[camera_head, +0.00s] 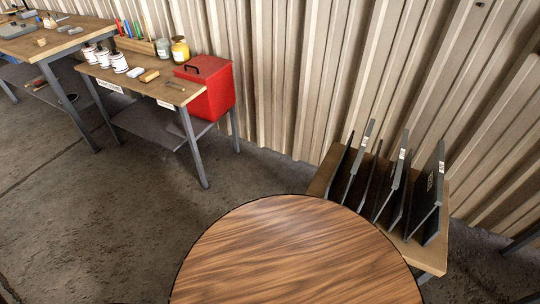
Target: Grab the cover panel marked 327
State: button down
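Several dark cover panels stand nearly upright, side by side, in a rack on a small wooden table (441,215) at the right of the head view. The rightmost panel (428,190) has a pale marking on its face. A panel near the middle (398,170) and one further left (358,160) carry small white labels on their edges. The labels are too small to read, so I cannot tell which panel is marked 327. My gripper is not in view.
A round wood-grain top (295,255) fills the bottom middle, in front of the panel table. A workbench (150,90) at upper left holds jars, pots and a red box (208,88). A corrugated wall (300,80) runs behind. Concrete floor (110,220) is clear at left.

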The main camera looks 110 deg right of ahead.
aim_at(390, 179)
jog(key=z, duration=5.25)
jog(key=i+l+u, duration=0.1)
jog(key=i+l, duration=0.05)
jog(key=i, duration=0.05)
